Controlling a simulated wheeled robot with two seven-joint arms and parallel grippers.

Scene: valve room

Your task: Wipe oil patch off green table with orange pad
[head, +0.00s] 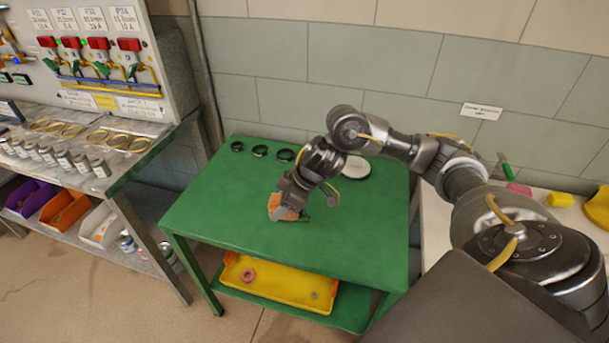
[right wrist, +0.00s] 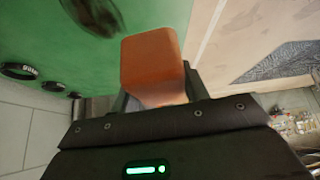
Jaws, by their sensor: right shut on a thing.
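The green table (head: 235,205) stands in the middle of the head view; its top also fills the upper left of the right wrist view (right wrist: 70,55). My right gripper (head: 281,204) is over the table top, shut on the orange pad (head: 277,211). The pad shows large between the fingers in the right wrist view (right wrist: 152,62). I cannot tell whether it touches the table. A dark brown smear, looking like the oil patch (right wrist: 97,14), lies on the green surface at the top of the right wrist view. I cannot make it out in the head view. My left gripper is not in view.
Several black rings (head: 260,151) and a white disc (head: 357,167) lie along the table's back. A yellow tray (head: 275,285) sits on the lower shelf. A workbench with jars (head: 100,168) and bins stands left. A pale surface with a yellow block (head: 560,199) is right.

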